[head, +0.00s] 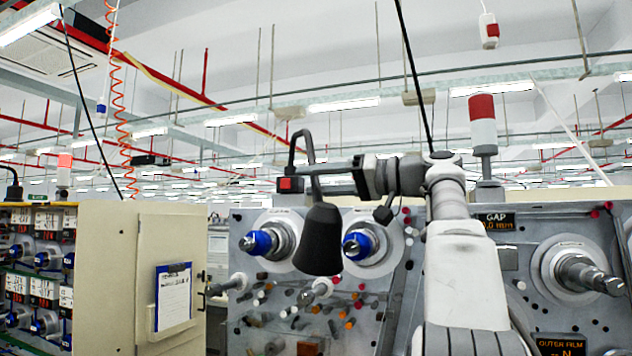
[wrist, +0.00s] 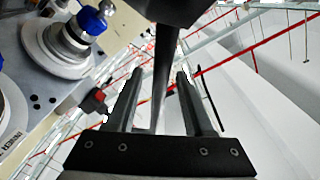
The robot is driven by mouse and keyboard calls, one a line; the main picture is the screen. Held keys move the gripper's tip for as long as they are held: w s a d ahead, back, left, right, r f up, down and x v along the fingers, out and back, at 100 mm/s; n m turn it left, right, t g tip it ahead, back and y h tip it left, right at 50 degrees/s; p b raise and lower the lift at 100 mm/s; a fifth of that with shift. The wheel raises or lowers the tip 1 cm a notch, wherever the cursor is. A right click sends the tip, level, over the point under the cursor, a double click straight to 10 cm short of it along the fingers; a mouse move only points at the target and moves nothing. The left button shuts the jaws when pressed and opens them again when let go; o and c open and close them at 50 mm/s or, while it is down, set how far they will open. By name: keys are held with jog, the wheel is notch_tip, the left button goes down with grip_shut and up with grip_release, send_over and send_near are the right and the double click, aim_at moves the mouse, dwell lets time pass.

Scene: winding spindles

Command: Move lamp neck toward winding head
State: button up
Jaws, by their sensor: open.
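The black lamp shade (head: 320,241) hangs in front of the grey machine panel in the head view, between two blue-tipped spindles. The dark lamp neck (head: 311,150) rises from it and bends over at the top left. My gripper (head: 318,180) reaches in from the right at the neck, above the shade. In the wrist view, the neck (wrist: 163,85) runs between the two fingers of my open gripper (wrist: 160,76). Whether a finger touches it cannot be told. The left winding spindle (head: 275,241) and right winding spindle (head: 366,243) flank the shade; a spindle also shows in the wrist view (wrist: 75,35).
A red block (head: 290,184) sits just left of my gripper. Pegs (head: 345,312) stick out of the panel below. A beige cabinet (head: 130,262) with a clipboard (head: 173,297) stands left. A larger spindle (head: 588,272) and a red-white signal lamp (head: 483,125) are at right.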

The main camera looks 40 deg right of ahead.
jog(key=shift+s, duration=0.1)
jog(key=v, duration=1.7)
jog(key=shift+p, duration=0.45)
jog(key=shift+d+f, duration=0.1)
